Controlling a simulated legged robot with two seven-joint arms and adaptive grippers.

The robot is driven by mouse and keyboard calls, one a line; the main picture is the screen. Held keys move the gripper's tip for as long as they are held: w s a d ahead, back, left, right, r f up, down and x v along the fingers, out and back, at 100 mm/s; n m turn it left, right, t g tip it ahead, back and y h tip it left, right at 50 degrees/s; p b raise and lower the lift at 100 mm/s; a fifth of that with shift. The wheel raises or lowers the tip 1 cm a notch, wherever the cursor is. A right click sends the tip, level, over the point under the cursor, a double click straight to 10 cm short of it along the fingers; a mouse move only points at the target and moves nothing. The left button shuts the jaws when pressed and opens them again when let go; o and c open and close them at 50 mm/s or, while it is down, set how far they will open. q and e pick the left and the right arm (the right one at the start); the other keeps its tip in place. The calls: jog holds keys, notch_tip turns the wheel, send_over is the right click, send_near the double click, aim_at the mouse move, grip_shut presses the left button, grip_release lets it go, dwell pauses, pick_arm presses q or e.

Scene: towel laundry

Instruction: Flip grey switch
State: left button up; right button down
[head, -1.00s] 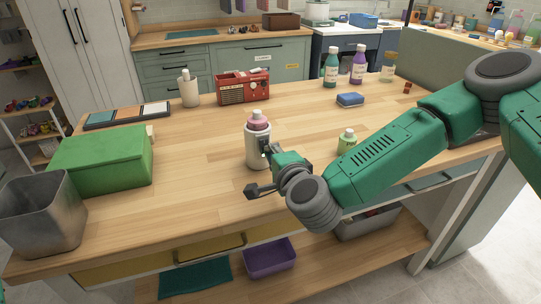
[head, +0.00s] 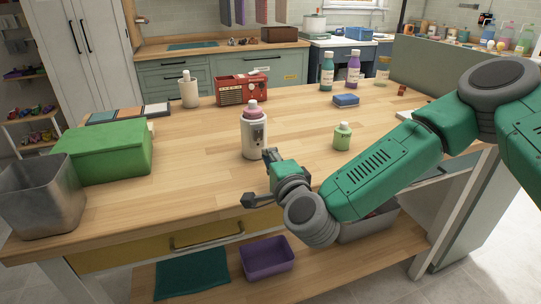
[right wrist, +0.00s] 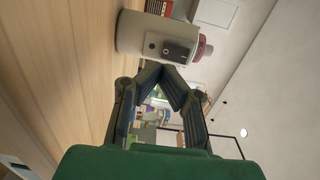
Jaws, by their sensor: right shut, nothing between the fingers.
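A white canister (head: 254,137) with a pinkish collar and pale cap stands upright on the wooden table. A dark grey switch panel (head: 258,134) sits on its side. In the right wrist view the canister (right wrist: 135,35) lies sideways, with the switch panel (right wrist: 180,49) facing me; a light mark and a small knob show on it. My right gripper (head: 268,156) is shut and empty, just right of and in front of the canister's lower part. In the right wrist view its fingertips (right wrist: 164,68) meet close to the panel; contact cannot be told. My left gripper is out of view.
A small green bottle (head: 342,136) stands right of the canister. A green box (head: 102,150) and metal bin (head: 40,198) are at the left. A red radio (head: 241,88), paper roll (head: 189,90) and blue sponge (head: 346,99) stand farther back. The table around the canister is clear.

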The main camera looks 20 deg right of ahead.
jog(key=s, duration=0.1)
jog(key=s+a+f, duration=0.1)
jog(key=shift+s+f, duration=0.1)
jog(key=shift+s, duration=0.25)
jog(key=s, duration=0.6)
jog(key=shift+d+f, duration=0.35)
jog(key=shift+f, duration=0.1)
jog(key=s+a+f+n+g+y, duration=0.1)
jog(key=s+f+n+g+y, duration=0.1)
jog(key=s+f+n+g, duration=0.6)
jog(key=s+a+f+n+g+y, duration=0.25)
jog(key=s+f, duration=0.25)
jog(key=f, duration=0.7)
jog(key=s+d+f+n+g+h, duration=0.2)
jog(key=s+d+f+n+g, duration=0.1)
jog(key=s+d, duration=0.4)
jog(key=s+d+f+n+g+h, duration=0.3)
jog(key=s+d+f+n, duration=0.1)
jog(key=s+d, duration=0.4)
jog(key=shift+s+f+g, duration=0.25)
jog(key=shift+f+g, duration=0.1)
jog(key=shift+f, duration=0.4)
